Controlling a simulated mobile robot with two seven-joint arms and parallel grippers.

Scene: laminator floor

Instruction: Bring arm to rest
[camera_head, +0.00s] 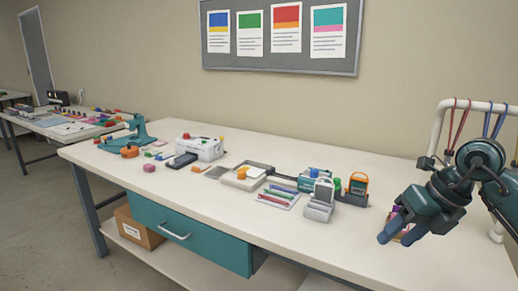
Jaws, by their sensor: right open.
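My right gripper (399,232) is at the right of the head view, over the right end of the white workbench (310,245). Its dark teal fingers point down and to the left, and they are open. A small reddish-purple item (398,220) shows partly behind the fingers; whether it touches them I cannot tell. My right arm comes in from the right edge, bent at the wrist. My left gripper is not in the view.
A pale rail (437,128) with hanging bands rises behind my right arm. The bench's front right is clear.

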